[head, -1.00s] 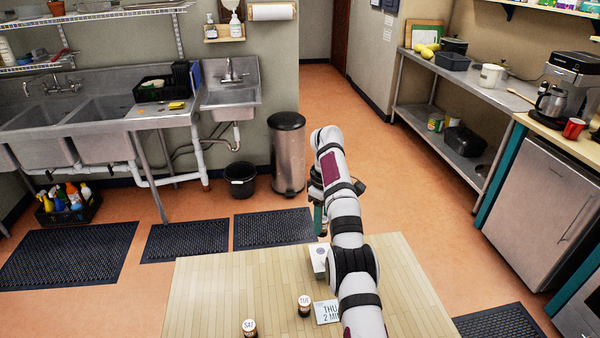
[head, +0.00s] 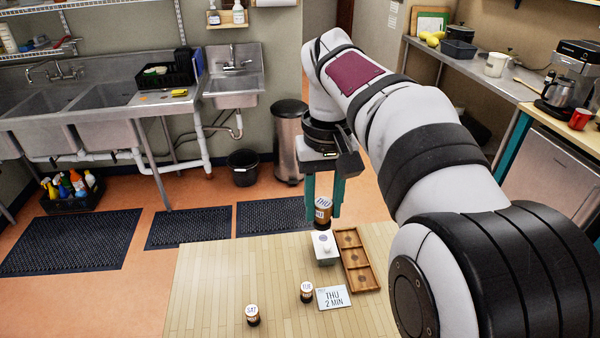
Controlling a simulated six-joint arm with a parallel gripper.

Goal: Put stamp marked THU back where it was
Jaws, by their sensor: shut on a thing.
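My gripper (head: 322,210) points down with its teal fingers closed on the stamp marked THU (head: 322,214). The stamp is upright, with a white THU top, brown body and dark base. It is held over the far part of the table, above or just behind a small white box with a knob (head: 325,248); I cannot tell its exact height. A wooden tray (head: 358,269) with three compartments lies right of the box. Its compartments look empty, each with a round mark. A card reading THU 2 MIN (head: 333,298) lies in front of the box.
A stamp marked TUE (head: 307,291) stands left of the card. A stamp marked SAT (head: 253,315) stands farther left and nearer. The left part of the wooden table (head: 205,285) is clear. My arm covers the table's right side.

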